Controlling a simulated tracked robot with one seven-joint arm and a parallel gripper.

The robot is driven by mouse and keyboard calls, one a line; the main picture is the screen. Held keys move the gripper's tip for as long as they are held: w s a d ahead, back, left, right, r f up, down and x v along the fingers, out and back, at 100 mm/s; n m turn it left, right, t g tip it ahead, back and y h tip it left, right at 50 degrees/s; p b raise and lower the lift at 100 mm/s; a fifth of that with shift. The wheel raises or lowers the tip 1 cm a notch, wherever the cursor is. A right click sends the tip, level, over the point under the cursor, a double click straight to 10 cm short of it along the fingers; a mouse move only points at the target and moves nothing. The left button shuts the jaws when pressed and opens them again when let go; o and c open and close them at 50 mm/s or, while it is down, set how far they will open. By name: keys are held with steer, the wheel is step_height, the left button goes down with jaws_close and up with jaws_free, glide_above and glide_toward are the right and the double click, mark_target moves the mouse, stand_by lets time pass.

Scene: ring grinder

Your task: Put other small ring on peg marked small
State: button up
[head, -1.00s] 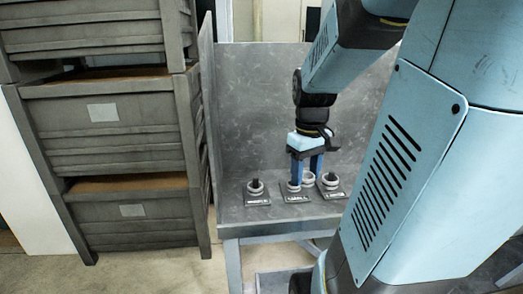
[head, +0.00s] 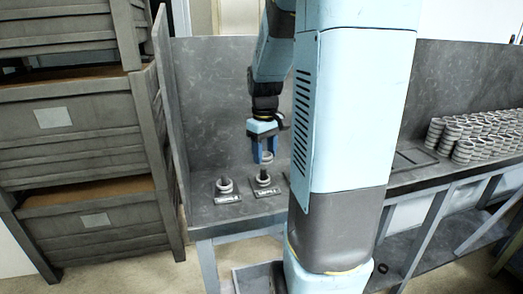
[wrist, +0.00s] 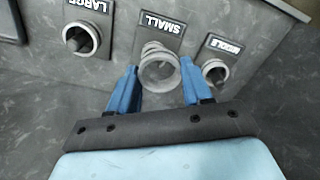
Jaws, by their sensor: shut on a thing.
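My gripper (head: 266,160) is shut on a light grey ring (head: 267,157) and holds it above the plate marked small (head: 265,192). In the wrist view the held ring (wrist: 160,71) is between the two blue fingers (wrist: 158,84) and overlaps the peg marked small in the picture. A ring (wrist: 153,48) is around that peg, partly hidden by the held ring; it also shows in the head view (head: 263,182). The height gap is hard to judge from the wrist view. The held ring looks apart from the peg in the head view.
The peg plate marked middle (wrist: 226,47) and the one marked large (wrist: 90,8) flank it, each with a ring on its peg. Many stacked rings (head: 475,137) stand on the bench at right. A grey back panel (head: 215,90) and side panel enclose the bench corner.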

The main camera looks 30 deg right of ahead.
mark_target(263, 169)
steer(key=w, duration=0.1)
steer(key=w+d+f, duration=0.1)
steer(key=shift+w+d+f, duration=0.1)
steer(key=shift+w+f, duration=0.15)
steer(key=shift+w, duration=0.1)
steer(key=shift+f, duration=2.7)
steer(key=shift+f, duration=0.55)
steer(key=o, duration=0.8)
step_height(263, 169, up, 11)
stand_by(0.5)
stand_by(0.5)
